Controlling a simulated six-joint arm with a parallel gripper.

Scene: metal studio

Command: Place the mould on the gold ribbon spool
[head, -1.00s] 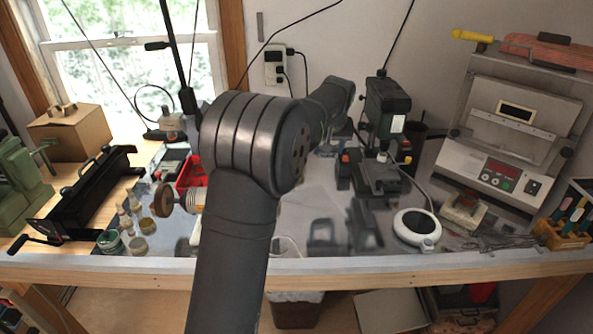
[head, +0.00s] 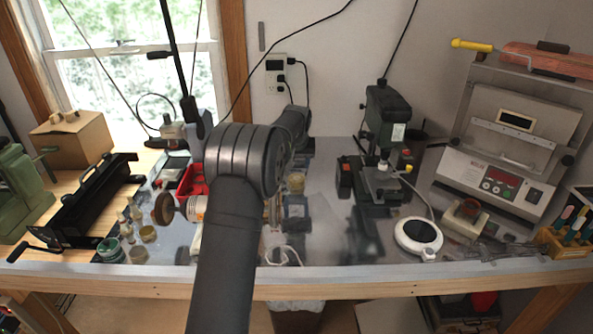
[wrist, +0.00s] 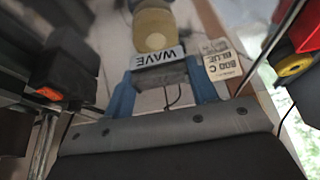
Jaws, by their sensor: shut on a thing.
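In the wrist view, the blue fingers of my gripper (wrist: 163,92) are shut on the mould (wrist: 160,70), a small dark block with a white label reading "WAVE". A round, pale gold spool (wrist: 153,28), which looks like the gold ribbon spool, shows just past the mould. I cannot tell whether mould and spool touch. In the head view, a gold cylinder (head: 296,183) stands on the shiny bench, just right of my arm. My arm hides part of the bench there, and the mould is not clear in that view.
A red bin (head: 192,180) and a brown-wheeled tool (head: 166,207) lie left of my arm. A small drill press (head: 385,140) stands to the right, with a round white device (head: 418,236) in front.

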